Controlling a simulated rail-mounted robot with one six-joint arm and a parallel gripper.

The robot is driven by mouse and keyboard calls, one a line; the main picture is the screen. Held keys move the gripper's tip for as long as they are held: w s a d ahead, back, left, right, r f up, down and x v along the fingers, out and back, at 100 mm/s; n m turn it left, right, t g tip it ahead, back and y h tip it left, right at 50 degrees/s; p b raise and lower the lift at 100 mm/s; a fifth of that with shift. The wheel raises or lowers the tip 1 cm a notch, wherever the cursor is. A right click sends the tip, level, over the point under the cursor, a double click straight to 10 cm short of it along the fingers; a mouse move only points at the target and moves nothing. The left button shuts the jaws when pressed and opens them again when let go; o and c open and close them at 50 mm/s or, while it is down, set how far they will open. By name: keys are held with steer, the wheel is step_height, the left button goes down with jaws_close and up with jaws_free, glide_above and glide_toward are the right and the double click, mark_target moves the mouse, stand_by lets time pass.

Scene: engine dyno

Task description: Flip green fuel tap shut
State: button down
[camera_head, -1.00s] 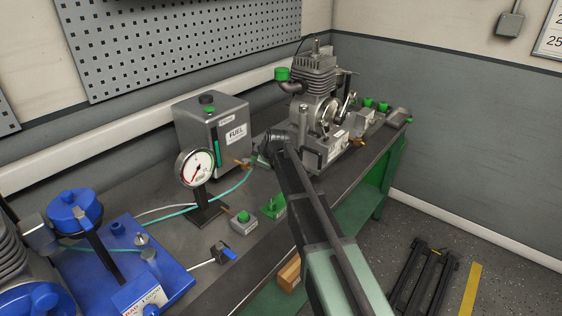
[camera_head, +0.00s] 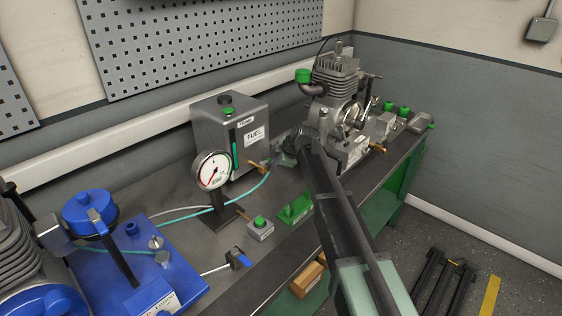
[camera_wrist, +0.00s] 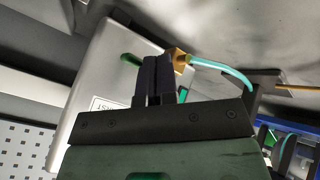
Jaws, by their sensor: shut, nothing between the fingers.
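The grey fuel tank (camera_head: 222,135) with its FUEL label stands at the back of the bench. A brass tap (camera_head: 257,167) sits low on its front, with a teal hose running from it. In the wrist view, the brass tap (camera_wrist: 179,56) is just beyond my fingertips. A short green piece (camera_wrist: 131,59) shows left of my fingers against the tank; it looks like the tap lever, partly hidden. My gripper (camera_wrist: 155,62) is shut and empty, close to the tap; I cannot tell whether it touches. In the head view, my arm reaches over the bench to the tank's right.
A dial gauge (camera_head: 213,171) stands in front of the tank. A green-button box (camera_head: 260,228) and a green bracket (camera_head: 296,209) are near the bench's front edge. A blue unit (camera_head: 140,265) fills the left.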

steer(key=shift+a, duration=0.2)
steer(key=s+d, duration=0.2)
steer(key=s, duration=0.1)
steer(key=shift+s+d, duration=0.3)
steer(key=shift+d, duration=0.05)
steer(key=d+r+p, duration=0.5)
steer(key=r+p, duration=0.3)
steer(key=shift+s+d, duration=0.4)
